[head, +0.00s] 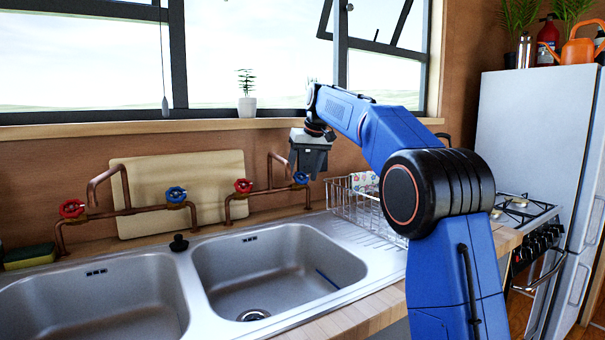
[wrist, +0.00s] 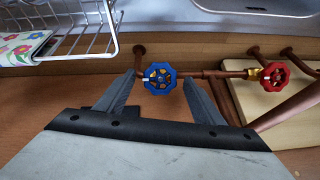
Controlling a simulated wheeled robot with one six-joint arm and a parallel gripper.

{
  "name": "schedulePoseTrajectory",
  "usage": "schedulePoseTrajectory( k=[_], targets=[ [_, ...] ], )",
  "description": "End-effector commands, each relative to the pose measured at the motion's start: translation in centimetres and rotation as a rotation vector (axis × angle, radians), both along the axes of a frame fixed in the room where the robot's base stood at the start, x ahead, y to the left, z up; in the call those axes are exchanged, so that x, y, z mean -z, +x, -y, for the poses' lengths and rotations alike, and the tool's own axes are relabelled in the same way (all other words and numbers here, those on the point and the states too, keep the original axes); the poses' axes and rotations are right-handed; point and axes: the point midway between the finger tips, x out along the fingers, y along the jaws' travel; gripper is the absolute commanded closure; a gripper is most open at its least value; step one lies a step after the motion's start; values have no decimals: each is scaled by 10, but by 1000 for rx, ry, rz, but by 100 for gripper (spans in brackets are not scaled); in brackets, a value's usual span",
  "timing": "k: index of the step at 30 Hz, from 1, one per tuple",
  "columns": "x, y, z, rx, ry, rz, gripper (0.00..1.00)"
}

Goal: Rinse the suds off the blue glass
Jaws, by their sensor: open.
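My gripper (head: 305,172) is open above the right end of the right-hand copper tap (head: 270,188). In the wrist view its fingers (wrist: 161,82) lie on either side of the blue tap knob (wrist: 159,78), with gaps showing. The blue knob also shows in the head view (head: 300,178), just below the fingers. This tap's red knob (head: 243,185) is to the left and shows in the wrist view (wrist: 275,76). No running water is visible. I cannot make out a blue glass; a thin dark-blue strip (head: 327,278) lies in the right basin (head: 230,270).
The left basin (head: 90,300) looks empty. A second copper tap (head: 125,210) and a wooden board (head: 180,185) stand behind the sinks. A wire dish rack (head: 350,205) with a patterned cloth (head: 364,182) is right of the gripper. A sponge (head: 30,256) lies far left.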

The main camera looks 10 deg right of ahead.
Motion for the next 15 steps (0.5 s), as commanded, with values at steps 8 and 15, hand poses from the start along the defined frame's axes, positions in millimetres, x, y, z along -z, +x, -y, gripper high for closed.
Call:
schedulePoseTrajectory(
  k=[8, 15],
  targets=[
    [0, 0, 0, 0, 0, 0, 79],
    [0, 0, 0, -14, -10, 3, 79]
  ],
)
